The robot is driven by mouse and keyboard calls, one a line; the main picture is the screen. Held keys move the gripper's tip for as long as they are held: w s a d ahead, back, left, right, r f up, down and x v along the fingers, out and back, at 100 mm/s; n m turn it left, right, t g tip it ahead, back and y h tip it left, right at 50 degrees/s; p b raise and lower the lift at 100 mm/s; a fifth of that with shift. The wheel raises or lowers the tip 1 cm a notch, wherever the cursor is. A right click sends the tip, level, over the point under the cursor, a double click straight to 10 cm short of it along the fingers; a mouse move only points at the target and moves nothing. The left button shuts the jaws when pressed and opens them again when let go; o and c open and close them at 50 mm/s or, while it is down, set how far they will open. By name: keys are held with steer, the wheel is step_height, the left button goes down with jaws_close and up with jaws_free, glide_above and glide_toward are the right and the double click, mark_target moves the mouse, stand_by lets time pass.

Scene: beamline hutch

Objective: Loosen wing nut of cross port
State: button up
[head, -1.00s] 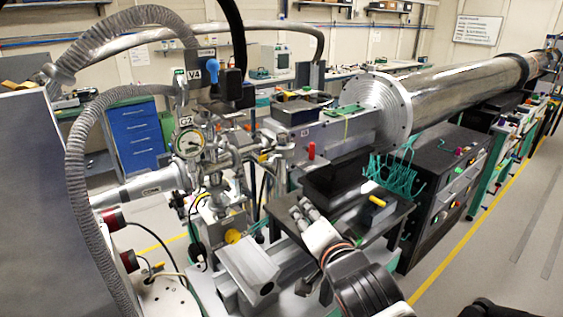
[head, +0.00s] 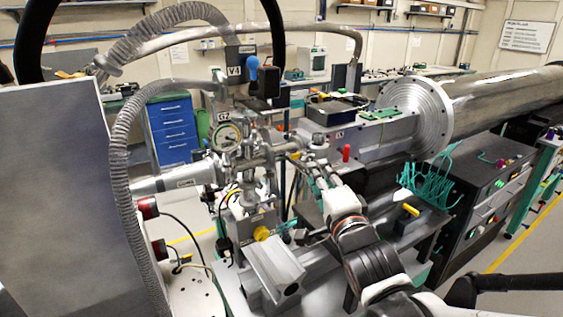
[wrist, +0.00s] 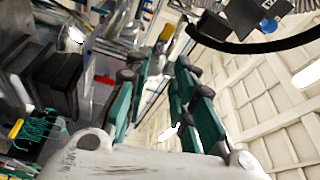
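The metal vacuum cross with its ports (head: 250,158) stands left of centre in the head view, below a round gauge (head: 226,137) and the V4 valve with its blue handle (head: 252,70). I cannot make out the wing nut; it is too small or hidden among the clamps and fittings. My gripper (head: 318,168) is just right of the cross, apart from it as far as I can tell. In the wrist view my gripper (wrist: 158,78) has its two teal-padded fingers spread, with nothing between them. Blurred metal fittings (wrist: 122,32) show beyond the left finger.
A red-capped post (head: 346,153) and a grey box (head: 375,137) stand behind my gripper. Green cables (head: 430,180) hang at the right. A ribbed hose (head: 120,170) runs down the left. A metal rail block (head: 275,268) lies in front below the cross.

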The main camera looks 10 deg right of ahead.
mark_target(307, 156)
steer(key=shift+w+r+b, duration=0.2)
steer(key=shift+w+b, duration=0.25)
steer(key=shift+w, duration=2.25)
steer(key=shift+c, duration=0.5)
jaws_close()
